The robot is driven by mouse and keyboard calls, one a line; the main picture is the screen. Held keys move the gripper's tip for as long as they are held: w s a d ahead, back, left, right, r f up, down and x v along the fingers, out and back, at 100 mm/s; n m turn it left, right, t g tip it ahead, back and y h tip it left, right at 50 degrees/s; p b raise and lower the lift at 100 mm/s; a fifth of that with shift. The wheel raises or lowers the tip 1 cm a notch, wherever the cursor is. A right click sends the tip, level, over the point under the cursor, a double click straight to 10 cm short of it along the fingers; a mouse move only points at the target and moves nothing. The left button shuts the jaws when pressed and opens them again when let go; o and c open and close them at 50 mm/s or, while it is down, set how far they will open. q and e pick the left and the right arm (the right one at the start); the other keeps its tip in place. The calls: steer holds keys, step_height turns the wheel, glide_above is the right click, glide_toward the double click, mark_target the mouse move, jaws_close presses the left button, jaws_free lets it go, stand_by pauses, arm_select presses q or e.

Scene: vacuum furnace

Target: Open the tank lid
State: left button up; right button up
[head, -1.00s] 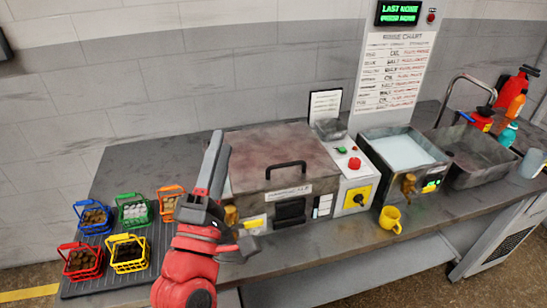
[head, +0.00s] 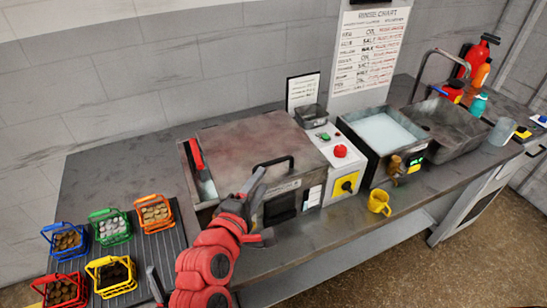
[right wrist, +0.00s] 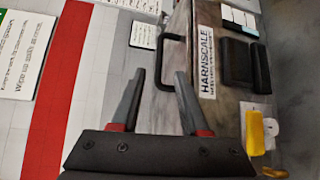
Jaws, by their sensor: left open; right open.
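The tank (head: 290,215) is a metal box on the bench with a flat, stained brown-grey lid (head: 235,140) lying level on it. A black bar handle (head: 274,161) is at the lid's front edge. My right gripper (head: 256,180) is open just in front of the handle, pointing towards it. In the right wrist view the handle (right wrist: 166,62) shows beyond and roughly between the two parted fingertips (right wrist: 158,78), with nothing held. The HARNSCALE label (right wrist: 207,50) is on the tank front. A finger of my left gripper (head: 154,285) shows at the bottom left; the rest is hidden or cut off.
Several coloured baskets (head: 109,228) stand on a ribbed mat at left. A red-handled part (head: 196,154) is along the tank's left side. A control box (head: 338,155), a liquid basin (head: 385,130), a yellow mug (head: 379,201) and a sink (head: 455,130) are at right.

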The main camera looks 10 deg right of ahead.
mark_target(274, 160)
steer(key=p+x, duration=0.1)
steer(key=x, duration=0.7)
steer(key=shift+d+r+p, duration=0.1)
steer(key=shift+r+p, duration=0.05)
steer(key=shift+p, duration=0.2)
steer(key=shift+w+d, duration=0.15)
steer(key=shift+w, duration=0.4)
steer(key=shift+f, duration=0.2)
jaws_close()
